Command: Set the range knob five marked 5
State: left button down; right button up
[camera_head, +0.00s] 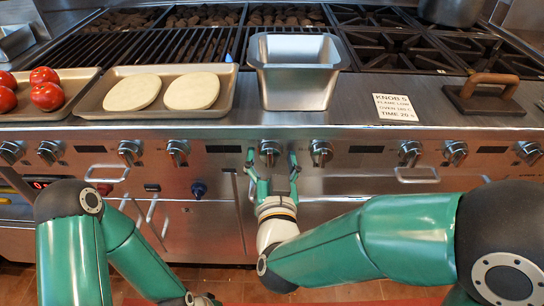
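A row of several silver knobs runs along the front panel of the grill. Knob five (270,150), counted from the left, is below the steel pan. My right gripper (272,163) is open, with one fingertip left of this knob and the other right of it. Gaps show between the fingers and the knob; I cannot tell whether the tips reach its depth. The knob's exact pointer angle is too small to read. A white card (395,107) on the counter reads "KNOB 5, FLAME LOW" with oven and time lines. My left arm bends down to the bottom edge; its fingers are out of view.
A neighbouring knob (320,152) is close on the right. A deep steel pan (297,90), a tray (90,104) with two pale patties, a tray of tomatoes (75,80) and a grill press (485,95) stand on the counter. Oven handles (417,178) project below the panel.

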jog(key=c, duration=1.1)
jog(key=shift+d, duration=0.1)
jog(key=shift+n, duration=0.3)
jog(key=n+p, duration=0.1)
jog(key=n, duration=0.2)
jog(key=shift+r, duration=0.15)
jog(key=shift+a+n+g+p, duration=0.15)
jog(key=shift+n+p, duration=0.35)
jog(key=shift+n, duration=0.7)
jog(key=shift+a+n+g+p, duration=0.15)
jog(key=shift+n+p, duration=0.3)
jog(key=shift+n, duration=0.75)
